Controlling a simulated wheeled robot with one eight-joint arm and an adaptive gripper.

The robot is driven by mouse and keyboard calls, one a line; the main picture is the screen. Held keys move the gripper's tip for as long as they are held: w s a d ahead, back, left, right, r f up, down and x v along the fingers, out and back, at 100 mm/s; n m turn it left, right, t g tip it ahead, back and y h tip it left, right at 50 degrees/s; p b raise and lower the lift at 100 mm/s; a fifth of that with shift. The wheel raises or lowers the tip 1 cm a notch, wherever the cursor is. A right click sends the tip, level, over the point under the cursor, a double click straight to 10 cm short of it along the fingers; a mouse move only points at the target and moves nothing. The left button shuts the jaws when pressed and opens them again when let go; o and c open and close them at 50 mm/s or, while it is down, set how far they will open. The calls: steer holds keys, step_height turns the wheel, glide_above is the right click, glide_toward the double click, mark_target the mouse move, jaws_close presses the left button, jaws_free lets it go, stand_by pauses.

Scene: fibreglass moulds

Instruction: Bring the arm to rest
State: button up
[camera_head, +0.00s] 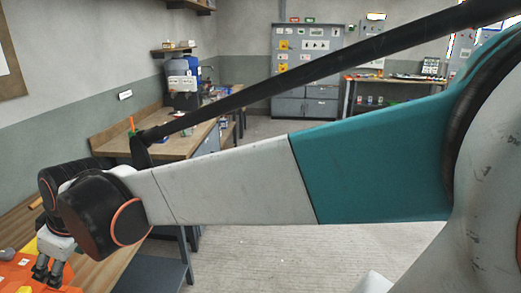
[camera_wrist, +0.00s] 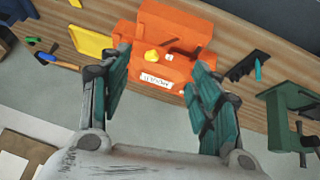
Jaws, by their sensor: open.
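My arm reaches across the head view from the right to the lower left. My gripper (camera_head: 47,276) hangs at its end, pointing down over the workbench at the lower left. In the wrist view my gripper (camera_wrist: 160,85) shows two teal-padded fingers spread wide with nothing between them. Beyond the fingers lies an orange toolbox (camera_wrist: 175,27) with a white label and a small yellow object on it. The toolbox also shows in part at the lower left of the head view (camera_head: 18,277). The gripper appears apart from it.
The wooden workbench (camera_head: 106,268) holds a yellow item (camera_wrist: 91,41), a hammer-like tool (camera_wrist: 57,62), a black toothed piece (camera_wrist: 248,64) and a green vise (camera_wrist: 286,105). A second bench (camera_head: 120,137) and a grey cabinet (camera_head: 306,75) stand farther back. Open floor (camera_head: 262,257) lies right of the workbench.

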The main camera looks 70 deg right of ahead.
steer(key=s+a+f+m+h, duration=0.1)
steer(key=s+f+m, duration=0.2)
steer(key=s, duration=1.1)
steer(key=shift+s+a+f+m+t, duration=0.2)
steer(key=shift+s+m+t, duration=0.1)
steer(key=shift+m, duration=0.4)
